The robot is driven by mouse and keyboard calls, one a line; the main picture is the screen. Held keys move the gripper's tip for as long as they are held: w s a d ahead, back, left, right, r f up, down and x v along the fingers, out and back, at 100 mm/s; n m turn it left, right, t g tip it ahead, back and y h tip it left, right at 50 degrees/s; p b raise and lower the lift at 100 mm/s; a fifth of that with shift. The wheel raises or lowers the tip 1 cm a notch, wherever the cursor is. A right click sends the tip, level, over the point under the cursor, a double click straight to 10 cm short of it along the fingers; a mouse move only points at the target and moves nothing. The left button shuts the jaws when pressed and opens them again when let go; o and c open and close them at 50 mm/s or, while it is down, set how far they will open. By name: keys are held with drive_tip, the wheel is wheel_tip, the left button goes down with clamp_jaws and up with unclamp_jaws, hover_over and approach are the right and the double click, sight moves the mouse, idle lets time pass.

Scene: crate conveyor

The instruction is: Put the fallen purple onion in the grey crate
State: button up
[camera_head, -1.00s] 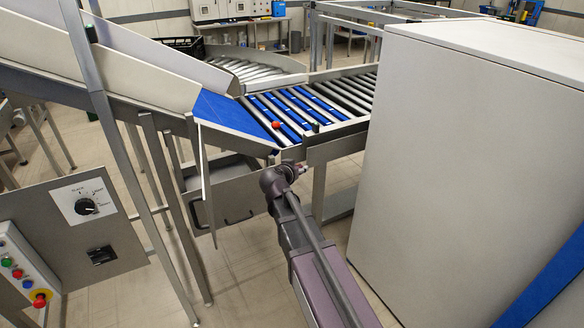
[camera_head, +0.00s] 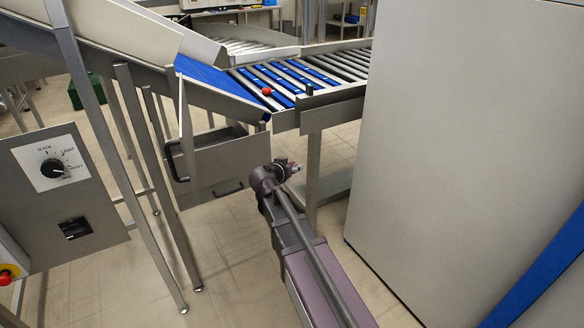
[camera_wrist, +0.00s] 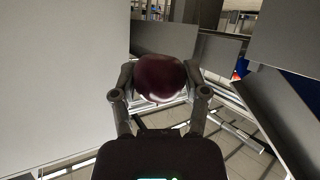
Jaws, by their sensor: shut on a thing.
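The purple onion (camera_wrist: 160,78) is held between the two fingers of my gripper (camera_wrist: 159,92) in the wrist view. It looks dark red-purple with a paler patch low on its side. In the head view my arm reaches forward below the near edge of the roller conveyor, and its wrist end (camera_head: 272,178) hides the fingers and the onion.
The roller conveyor (camera_head: 335,72) with blue strips carries a small red ball-like thing (camera_head: 266,91). A steel chute (camera_head: 120,60) and a control panel with a dial (camera_head: 62,180) stand left. A large pale cabinet (camera_head: 460,140) blocks the right. A dark green crate (camera_head: 88,90) stands behind the chute legs.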

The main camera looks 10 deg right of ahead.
wheel_tip(320, 180, down, 13)
drive_tip(key=b, duration=1.1)
drive_tip(key=shift+b, duration=0.3)
drive_tip(key=shift+a+r, duration=0.1)
drive_tip(key=shift+r, duration=0.05)
